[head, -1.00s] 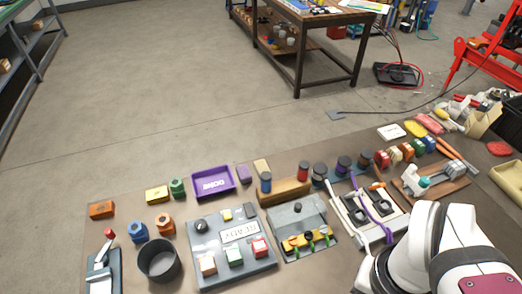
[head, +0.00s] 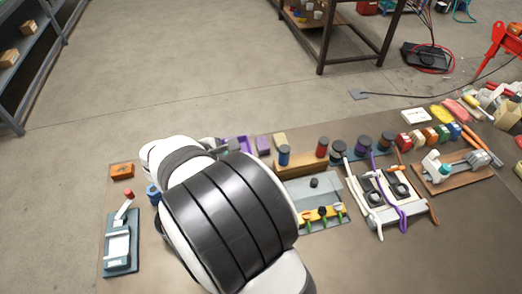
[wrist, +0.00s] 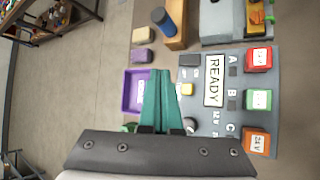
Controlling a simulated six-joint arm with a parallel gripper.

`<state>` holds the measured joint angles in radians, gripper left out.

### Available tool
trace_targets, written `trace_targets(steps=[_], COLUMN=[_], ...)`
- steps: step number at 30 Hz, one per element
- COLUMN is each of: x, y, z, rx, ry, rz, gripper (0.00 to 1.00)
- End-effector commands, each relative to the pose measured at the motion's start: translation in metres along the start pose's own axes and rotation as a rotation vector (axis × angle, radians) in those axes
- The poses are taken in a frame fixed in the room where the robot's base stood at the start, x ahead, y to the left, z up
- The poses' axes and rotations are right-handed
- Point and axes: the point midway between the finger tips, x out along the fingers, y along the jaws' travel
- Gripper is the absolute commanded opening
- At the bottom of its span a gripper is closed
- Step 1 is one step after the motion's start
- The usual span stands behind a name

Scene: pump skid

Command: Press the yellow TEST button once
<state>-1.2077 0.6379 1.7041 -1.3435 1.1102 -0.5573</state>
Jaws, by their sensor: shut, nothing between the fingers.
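The grey control panel (wrist: 233,120) shows in the wrist view with a READY display (wrist: 214,80). A small yellow button (wrist: 187,89) is on its left part, beside the display; its lettering is not readable. My gripper (wrist: 161,76) is shut and empty, its teal fingers just left of the yellow button in the picture, over the purple tray's side. The fingers appear apart from the button; their height above the panel is unclear. In the head view my arm hides the panel and the gripper.
A purple tray (wrist: 132,91) lies left of the panel. A lever box (head: 121,245) and valve fixture (head: 387,203) stand either side of my arm.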

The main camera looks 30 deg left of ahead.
Motion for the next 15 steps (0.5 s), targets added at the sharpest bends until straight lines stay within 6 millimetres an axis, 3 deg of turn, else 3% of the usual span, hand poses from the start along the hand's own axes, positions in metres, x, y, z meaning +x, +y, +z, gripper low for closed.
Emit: trace_targets(steps=[15], x=[0.0054], y=[-0.0036], z=[-0.0096], rx=[-0.021], ry=[0.003], rz=[0.009], gripper=[0.0])
